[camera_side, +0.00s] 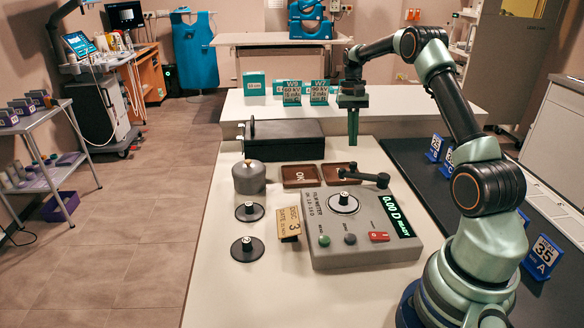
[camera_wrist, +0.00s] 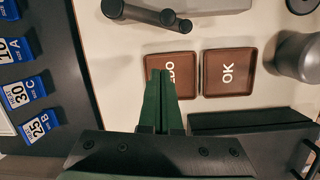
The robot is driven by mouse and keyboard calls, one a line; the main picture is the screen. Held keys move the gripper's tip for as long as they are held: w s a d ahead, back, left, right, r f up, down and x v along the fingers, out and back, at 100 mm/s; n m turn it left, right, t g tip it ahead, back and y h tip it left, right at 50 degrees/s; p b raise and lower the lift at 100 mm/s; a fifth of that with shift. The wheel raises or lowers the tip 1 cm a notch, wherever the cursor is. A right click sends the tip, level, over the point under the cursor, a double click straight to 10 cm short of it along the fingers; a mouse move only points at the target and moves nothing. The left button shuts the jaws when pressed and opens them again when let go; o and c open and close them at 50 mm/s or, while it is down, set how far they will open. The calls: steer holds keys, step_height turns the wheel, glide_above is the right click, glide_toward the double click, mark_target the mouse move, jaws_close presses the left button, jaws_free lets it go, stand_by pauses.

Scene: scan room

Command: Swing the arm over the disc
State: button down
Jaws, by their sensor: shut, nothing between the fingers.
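The grey meter (camera_side: 330,255) stands on the white bench, with its display reading "0.00 D READY". A disc with a pale centre and dark knob (camera_side: 344,203) sits on its top. The dark swing arm (camera_side: 365,177) lies along the meter's back edge, behind the disc and apart from it. The arm also shows at the top of the wrist view (camera_wrist: 147,13); the disc is not visible there. My gripper (camera_side: 353,143) is shut and empty, pointing down, above and behind the meter near the trays. Its green fingers show in the wrist view (camera_wrist: 164,78).
Brown trays marked OK (camera_side: 287,176) and REDO (camera_wrist: 158,66) lie behind the meter. A grey pot (camera_side: 248,178), two loose discs (camera_side: 249,212) (camera_side: 247,250), a yellow card (camera_side: 287,222) and a black case (camera_side: 283,140) are nearby. Blue tags (camera_wrist: 30,90) stand on the dark strip.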

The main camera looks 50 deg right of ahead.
steer(key=shift+s+a+f, duration=0.4)
steer(key=shift+a, duration=0.25)
steer(key=shift+s+a+f, duration=0.4)
steer(key=shift+s+a, duration=0.05)
steer(key=shift+a, duration=0.15)
steer(key=shift+s+a+f, duration=0.4)
steer(key=shift+a, duration=0.25)
steer(key=shift+a, duration=0.1)
steer(key=shift+a+n, duration=0.2)
steer(key=shift+n, duration=0.2)
